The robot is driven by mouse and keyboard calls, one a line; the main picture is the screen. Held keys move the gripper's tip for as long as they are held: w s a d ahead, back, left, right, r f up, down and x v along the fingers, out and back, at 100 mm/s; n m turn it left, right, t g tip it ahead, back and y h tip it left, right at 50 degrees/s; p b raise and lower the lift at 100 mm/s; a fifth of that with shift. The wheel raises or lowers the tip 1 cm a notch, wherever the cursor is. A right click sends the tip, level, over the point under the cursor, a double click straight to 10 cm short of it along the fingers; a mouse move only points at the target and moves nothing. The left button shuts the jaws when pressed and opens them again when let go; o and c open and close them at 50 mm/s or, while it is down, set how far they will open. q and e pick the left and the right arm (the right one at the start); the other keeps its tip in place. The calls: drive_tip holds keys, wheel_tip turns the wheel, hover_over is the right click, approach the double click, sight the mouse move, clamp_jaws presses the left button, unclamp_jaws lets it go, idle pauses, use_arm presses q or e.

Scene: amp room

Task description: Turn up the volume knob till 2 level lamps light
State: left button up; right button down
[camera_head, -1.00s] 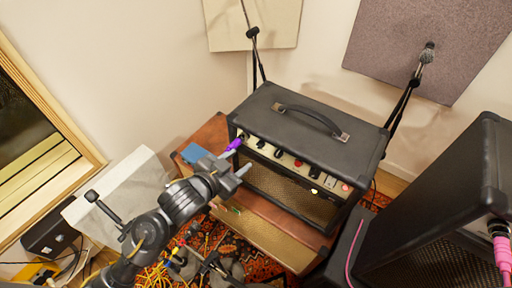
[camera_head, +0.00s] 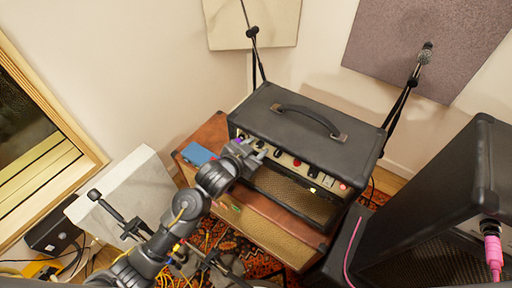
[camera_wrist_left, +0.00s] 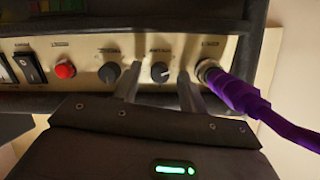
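The black amp head (camera_head: 300,125) stands on a brown cabinet, its cream control panel facing me. In the left wrist view the panel appears upside down, with two black knobs. My left gripper (camera_wrist_left: 159,86) is open, its fingers on either side of the black knob (camera_wrist_left: 160,72) nearest the purple plug. Gaps show between fingers and knob; contact cannot be told. The other knob (camera_wrist_left: 109,73) is beside it, outside the fingers. Labels are too blurred to read. The right gripper is not in view.
A purple cable (camera_wrist_left: 240,97) is plugged in close beside the fingers. A red button (camera_wrist_left: 64,71) and black rocker switch (camera_wrist_left: 28,68) are further along. A blue box (camera_head: 198,153) lies on the brown cabinet (camera_head: 212,131). A black speaker (camera_head: 452,205) stands at right.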

use_arm(q)
clamp_jaws()
drive_tip(key=shift+m+t+y+p, duration=0.3)
drive_tip(key=shift+m+y+p, duration=0.1)
drive_tip(key=shift+m, duration=1.4)
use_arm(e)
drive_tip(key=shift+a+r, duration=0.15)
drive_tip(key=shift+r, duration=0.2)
use_arm(q)
drive_tip(key=shift+o, duration=0.4)
unclamp_jaws()
drive_tip(key=shift+d, duration=0.1)
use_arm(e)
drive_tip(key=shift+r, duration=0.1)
